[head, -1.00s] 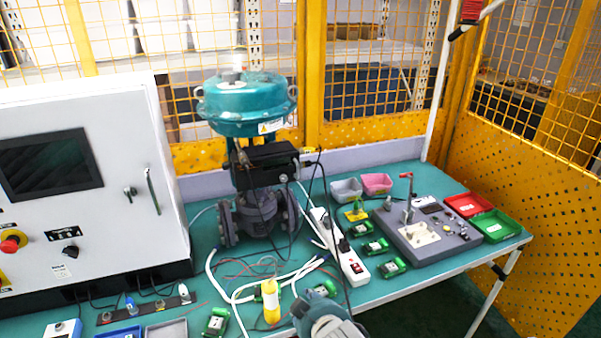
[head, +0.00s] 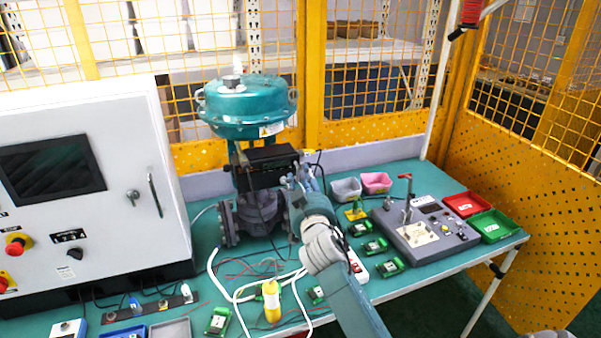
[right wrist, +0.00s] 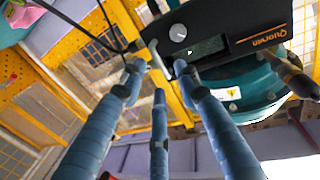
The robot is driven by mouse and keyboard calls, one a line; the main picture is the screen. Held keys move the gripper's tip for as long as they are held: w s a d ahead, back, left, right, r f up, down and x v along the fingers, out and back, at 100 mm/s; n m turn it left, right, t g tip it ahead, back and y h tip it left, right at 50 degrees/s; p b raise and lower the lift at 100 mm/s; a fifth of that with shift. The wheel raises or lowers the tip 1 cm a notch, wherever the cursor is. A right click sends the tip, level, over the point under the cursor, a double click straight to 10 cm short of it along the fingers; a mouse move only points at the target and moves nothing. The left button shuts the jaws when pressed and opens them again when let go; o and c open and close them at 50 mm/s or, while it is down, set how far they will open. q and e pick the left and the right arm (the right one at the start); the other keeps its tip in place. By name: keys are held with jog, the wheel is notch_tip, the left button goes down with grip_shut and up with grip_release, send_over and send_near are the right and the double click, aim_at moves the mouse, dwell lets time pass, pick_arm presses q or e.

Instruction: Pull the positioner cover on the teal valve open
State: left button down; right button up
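The teal valve (head: 245,108) stands upright on the bench, with its domed actuator on top. The positioner (head: 268,165) is a black box below the dome, and its right end is partly hidden by my right gripper (head: 299,180). In the right wrist view, the positioner cover (right wrist: 225,35) shows a dial, a small display and orange lettering. A thin grey handle (right wrist: 153,48) at its edge lies between the tips of my right gripper (right wrist: 158,75). The fingers are spread apart; contact with the handle is not clear. The cover looks closed. My left gripper is out of view.
A white control cabinet (head: 85,200) stands left of the valve. Cables and a power strip (head: 357,266) lie in front. A grey test fixture (head: 425,228), small green boards and red and green trays (head: 495,226) fill the right side. Yellow mesh fencing (head: 400,130) closes the back.

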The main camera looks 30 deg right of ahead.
jog(key=shift+x, duration=0.9)
grip_shut()
